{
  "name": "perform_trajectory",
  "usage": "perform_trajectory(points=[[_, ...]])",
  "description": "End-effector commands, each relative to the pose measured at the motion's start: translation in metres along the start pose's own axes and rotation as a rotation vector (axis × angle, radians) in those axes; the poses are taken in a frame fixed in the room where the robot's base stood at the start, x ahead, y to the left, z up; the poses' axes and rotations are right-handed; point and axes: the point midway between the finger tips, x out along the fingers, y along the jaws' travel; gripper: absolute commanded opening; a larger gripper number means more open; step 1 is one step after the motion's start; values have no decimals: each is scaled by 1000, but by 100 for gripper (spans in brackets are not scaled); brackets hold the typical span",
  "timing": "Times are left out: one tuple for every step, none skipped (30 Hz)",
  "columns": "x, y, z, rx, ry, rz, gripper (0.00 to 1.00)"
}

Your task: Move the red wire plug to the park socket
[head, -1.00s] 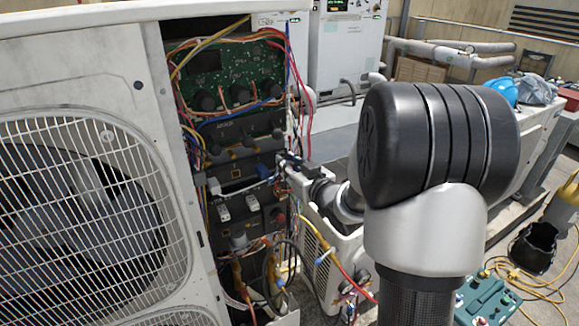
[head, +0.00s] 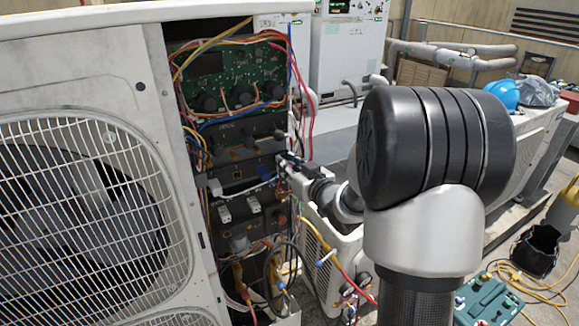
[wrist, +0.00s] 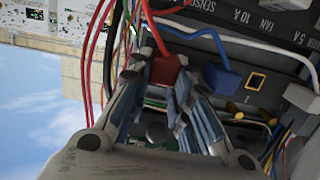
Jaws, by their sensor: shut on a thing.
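My gripper (wrist: 158,72) is shut on the red wire plug (wrist: 167,69) in the wrist view. The red wire rises from the plug between the fingertips. The plug is close to the dark panel, left of a blue plug (wrist: 222,81); I cannot tell whether it is seated in a socket. An empty, yellow-outlined square socket (wrist: 256,82) is right of the blue plug. No readable label identifies the park socket. In the head view, my gripper (head: 284,162) is at the right edge of the open electrical bay, and the red plug is hidden.
Loose red, white, green and black wires (wrist: 98,60) pass close to my fingers. The condenser's fan grille (head: 85,220) fills the left. White plugs (head: 225,212) and hanging wires crowd the lower bay. A teal case (head: 487,300) stands on the floor at right.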

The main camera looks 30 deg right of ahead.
Motion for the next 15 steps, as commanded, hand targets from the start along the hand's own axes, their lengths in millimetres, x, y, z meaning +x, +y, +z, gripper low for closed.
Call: perform_trajectory(points=[[1,0,0,0,0,0,0],[1,0,0,0,0,0,0],[2,0,0,0,0,0,0],[2,0,0,0,0,0,0],[3,0,0,0,0,0,0],[4,0,0,0,0,0,0],[4,0,-1,0,0,0,0],[4,0,-1,0,0,0,0],[5,0,-1,0,0,0,0],[6,0,-1,0,0,0,0],[6,0,-1,0,0,0,0],[7,0,-1,0,0,0,0],[7,0,-1,0,0,0,0],[8,0,-1,0,0,0,0],[8,0,-1,0,0,0,0]])
